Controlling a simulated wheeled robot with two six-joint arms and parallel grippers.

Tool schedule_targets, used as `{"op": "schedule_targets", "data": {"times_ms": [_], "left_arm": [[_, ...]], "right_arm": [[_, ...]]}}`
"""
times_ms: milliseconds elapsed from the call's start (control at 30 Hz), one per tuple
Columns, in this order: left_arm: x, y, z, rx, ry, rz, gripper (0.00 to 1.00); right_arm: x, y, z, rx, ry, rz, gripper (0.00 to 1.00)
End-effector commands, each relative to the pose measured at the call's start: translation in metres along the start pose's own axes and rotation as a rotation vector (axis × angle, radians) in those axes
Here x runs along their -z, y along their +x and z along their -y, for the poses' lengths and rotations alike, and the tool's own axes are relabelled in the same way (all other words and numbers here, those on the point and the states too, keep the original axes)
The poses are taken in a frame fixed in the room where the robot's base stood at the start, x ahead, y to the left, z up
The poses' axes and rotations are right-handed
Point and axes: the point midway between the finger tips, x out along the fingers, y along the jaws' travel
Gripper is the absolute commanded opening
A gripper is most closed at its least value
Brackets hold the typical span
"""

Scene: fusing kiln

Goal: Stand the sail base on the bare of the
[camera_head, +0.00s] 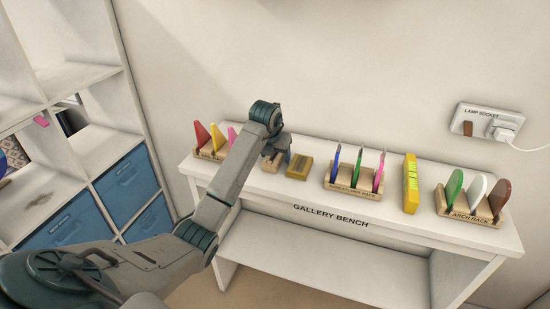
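A small light wooden block (272,161), perhaps the sail base, is on the white gallery bench (345,228), partly hidden by my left gripper (279,158). My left arm reaches in from the left, and its gripper points down at this block. The fingertips are hidden or too small to tell whether they grip it. A mustard-coloured block (299,167) lies just right of the gripper. My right gripper is not in view.
A rack at the left holds coloured pieces (201,133). A middle rack (350,188) holds thin coloured panels. A yellow block (410,184) stands left of the arch rack (468,214) with its rounded pieces. A lamp socket (487,123) with a plug is on the wall.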

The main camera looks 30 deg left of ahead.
Motion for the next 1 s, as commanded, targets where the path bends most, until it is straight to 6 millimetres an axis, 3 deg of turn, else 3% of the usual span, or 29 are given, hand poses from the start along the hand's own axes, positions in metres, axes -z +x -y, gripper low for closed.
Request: {"op": "schedule_targets", "data": {"times_ms": [33, 200, 267, 567, 833, 1000], "left_arm": [[0.000, 0.000, 0.000, 0.000, 0.000, 0.000, 0.53], [0.000, 0.000, 0.000, 0.000, 0.000, 0.000, 0.20], [-0.001, -0.001, 0.000, 0.000, 0.000, 0.001, 0.11], [-0.002, -0.004, 0.000, 0.000, 0.000, 0.003, 0.11], [-0.014, -0.031, 0.000, 0.001, 0.000, 0.007, 0.11], [0.017, -0.046, 0.011, 0.001, 0.003, 0.004, 0.11]], "right_arm": [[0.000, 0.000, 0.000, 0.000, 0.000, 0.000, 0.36], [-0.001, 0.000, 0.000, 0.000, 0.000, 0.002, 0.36], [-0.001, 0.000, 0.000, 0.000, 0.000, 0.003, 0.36], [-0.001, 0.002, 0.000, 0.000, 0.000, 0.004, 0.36], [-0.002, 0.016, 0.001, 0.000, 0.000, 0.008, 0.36], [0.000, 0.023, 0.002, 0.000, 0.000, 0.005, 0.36]]}}
